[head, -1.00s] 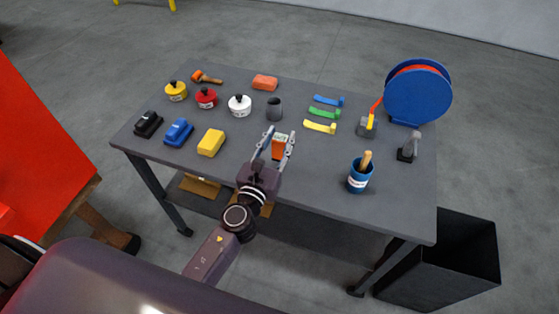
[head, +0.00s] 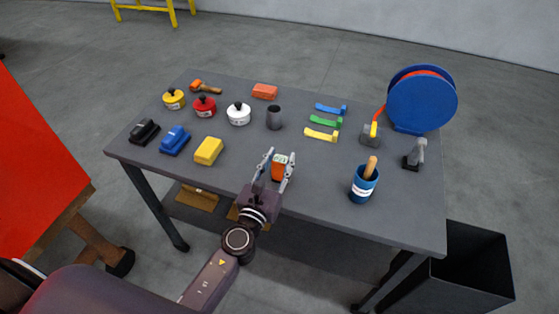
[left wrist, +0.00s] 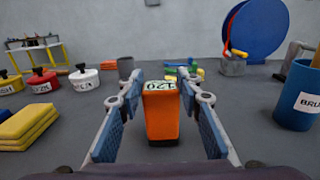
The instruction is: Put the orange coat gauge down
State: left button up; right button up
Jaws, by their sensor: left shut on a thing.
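The orange coat gauge (head: 279,167) has a pale display on top and is near the table's front edge, at its middle. It also shows in the left wrist view (left wrist: 161,112), upright between the fingers, display reading "120". My left gripper (head: 276,162) is shut on it, with a fingertip at each side of its upper part; the finger pads spread wide nearer the wrist. I cannot tell whether the gauge's base touches the tabletop. My right gripper is not in view.
The dark table (head: 320,190) has bare surface around the gauge. A yellow sponge-like block (head: 209,151) lies to the left, a grey cup (head: 274,118) stands behind, and a blue brush pot (head: 364,184) stands right. A blue reel (head: 421,100) stands at the back right.

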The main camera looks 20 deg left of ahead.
pick_arm(q)
jog(key=shift+f, duration=0.2)
jog(key=o, duration=1.3)
jog(key=shift+c, duration=0.2)
jog(key=shift+r, duration=0.2)
jog(key=shift+s, duration=0.15)
jog(key=s+b, duration=0.3)
jog(key=s, duration=0.8)
jog(key=shift+s+a+b, duration=0.25)
jog(key=shift+s+b, duration=0.05)
jog(key=shift+s, duration=0.1)
